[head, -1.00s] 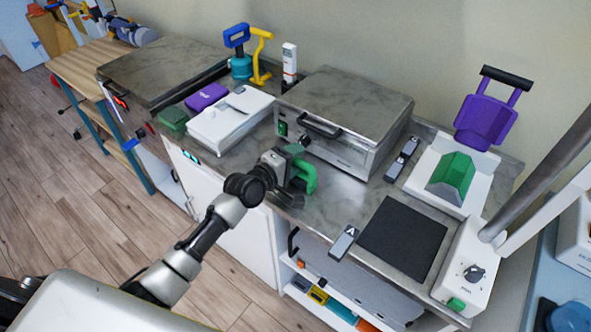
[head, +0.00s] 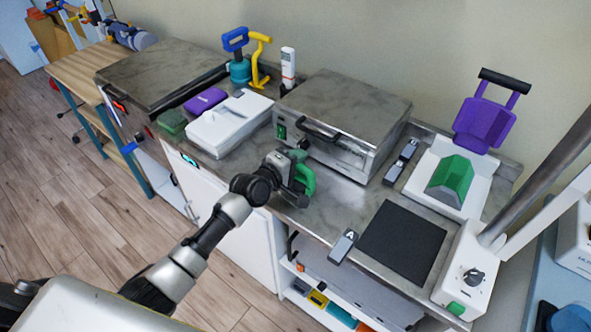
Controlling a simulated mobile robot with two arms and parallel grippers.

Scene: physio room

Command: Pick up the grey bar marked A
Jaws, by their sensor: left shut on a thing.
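The grey bar marked A (head: 343,247) lies on the counter near its front edge, just left of a black square mat (head: 402,243). Its dark end with a white letter A faces up. My left gripper (head: 293,182) is at the front of the counter, left of and behind the bar and apart from it. It is shut on a green-handled thing (head: 308,179), much of which the gripper hides. My right gripper is not in view.
A metal-topped box appliance (head: 343,110) stands behind the gripper. A white stand with a green block (head: 450,180) and a white dial unit (head: 470,270) are at right.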

